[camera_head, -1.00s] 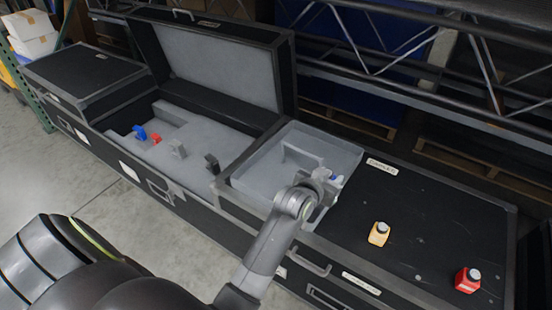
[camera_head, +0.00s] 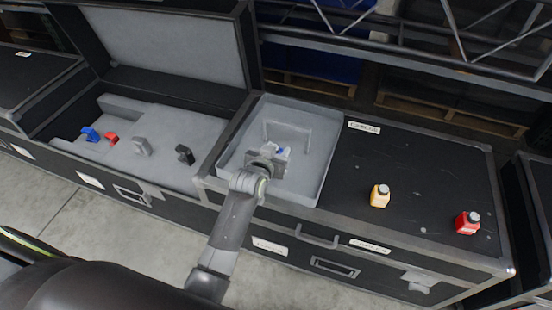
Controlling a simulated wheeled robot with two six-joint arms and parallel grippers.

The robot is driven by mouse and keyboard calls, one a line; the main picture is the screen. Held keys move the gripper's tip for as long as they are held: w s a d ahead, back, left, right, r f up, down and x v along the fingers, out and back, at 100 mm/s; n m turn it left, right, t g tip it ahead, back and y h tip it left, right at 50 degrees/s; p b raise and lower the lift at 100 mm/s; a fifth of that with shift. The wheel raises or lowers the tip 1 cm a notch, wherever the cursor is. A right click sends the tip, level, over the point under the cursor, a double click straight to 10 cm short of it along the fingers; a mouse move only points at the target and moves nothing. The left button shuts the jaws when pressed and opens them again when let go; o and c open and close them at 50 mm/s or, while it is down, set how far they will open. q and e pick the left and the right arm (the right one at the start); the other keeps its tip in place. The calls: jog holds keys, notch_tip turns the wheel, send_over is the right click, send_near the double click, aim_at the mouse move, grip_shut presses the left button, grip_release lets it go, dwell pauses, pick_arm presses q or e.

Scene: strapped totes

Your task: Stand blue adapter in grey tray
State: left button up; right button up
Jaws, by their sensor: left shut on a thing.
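The grey tray (camera_head: 322,185) stands on the left part of the closed black case top, with a grey handle-like bracket inside it. My left gripper (camera_head: 278,154) is over the tray's near-middle area, shut on the blue adapter (camera_head: 282,150). Only a small blue patch of the adapter shows; the gripper hides the rest. I cannot tell whether the adapter touches the tray floor or is upright. My right gripper is not in view.
An open case at left has grey foam (camera_head: 170,120) holding a blue piece (camera_head: 90,134), a red piece (camera_head: 111,139), a grey piece (camera_head: 141,147) and a black piece (camera_head: 184,154).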

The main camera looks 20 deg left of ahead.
pick_arm(q)
notch_tip(320, 180, down, 3)
jog(key=shift+r+b, duration=0.15)
jog(key=shift+b, duration=0.15)
jog(key=shift+f, duration=0.4)
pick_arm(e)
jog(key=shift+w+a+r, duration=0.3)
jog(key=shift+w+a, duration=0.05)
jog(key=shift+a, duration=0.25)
pick_arm(q)
jog(key=shift+f, duration=0.15)
jog(key=o, duration=1)
jog(key=shift+o, duration=0.2)
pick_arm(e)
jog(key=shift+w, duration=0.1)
